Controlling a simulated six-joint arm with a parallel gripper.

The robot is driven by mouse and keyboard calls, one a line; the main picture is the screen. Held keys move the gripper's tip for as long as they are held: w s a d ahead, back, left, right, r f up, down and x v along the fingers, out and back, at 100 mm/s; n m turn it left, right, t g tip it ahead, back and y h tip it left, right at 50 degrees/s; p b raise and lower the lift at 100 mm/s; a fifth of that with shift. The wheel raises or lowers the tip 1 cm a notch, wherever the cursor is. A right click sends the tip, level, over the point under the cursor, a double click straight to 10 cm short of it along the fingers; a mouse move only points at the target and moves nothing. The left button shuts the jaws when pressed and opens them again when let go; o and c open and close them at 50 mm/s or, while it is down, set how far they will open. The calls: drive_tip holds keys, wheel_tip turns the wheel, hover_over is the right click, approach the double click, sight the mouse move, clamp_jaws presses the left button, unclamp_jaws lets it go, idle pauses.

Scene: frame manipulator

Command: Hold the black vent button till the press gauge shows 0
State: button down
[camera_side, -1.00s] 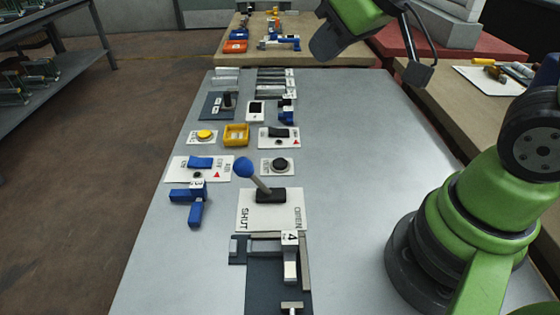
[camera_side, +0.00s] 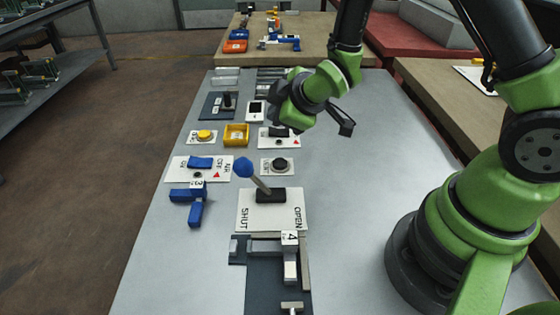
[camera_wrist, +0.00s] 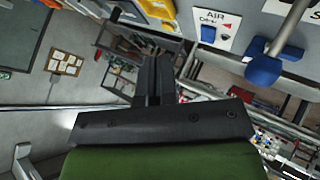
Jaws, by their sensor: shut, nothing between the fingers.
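A round black button (camera_side: 280,163) sits on a small white plate in the middle of the panel table in the side view; its label is too small to read. A small white unit with a dark face (camera_side: 256,108) stands farther back; I cannot tell whether it is the press gauge, and no reading is legible. My gripper (camera_side: 277,88) is above the far part of the table, behind the black button and apart from it. In the wrist view my gripper's dark fingers (camera_wrist: 155,70) are together and empty. The black button cannot be made out there.
A blue-knobbed lever (camera_side: 244,167) rises on the SHUT/OPEN plate just in front of the black button. The table's right side (camera_side: 360,180) is clear.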

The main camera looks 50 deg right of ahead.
sight(279, 164)
drive_tip(key=shift+f, duration=4.35)
drive_tip(key=shift+f, duration=0.1)
drive_tip(key=shift+f, duration=0.35)
drive_tip(key=shift+f, duration=0.4)
idle(2.8)
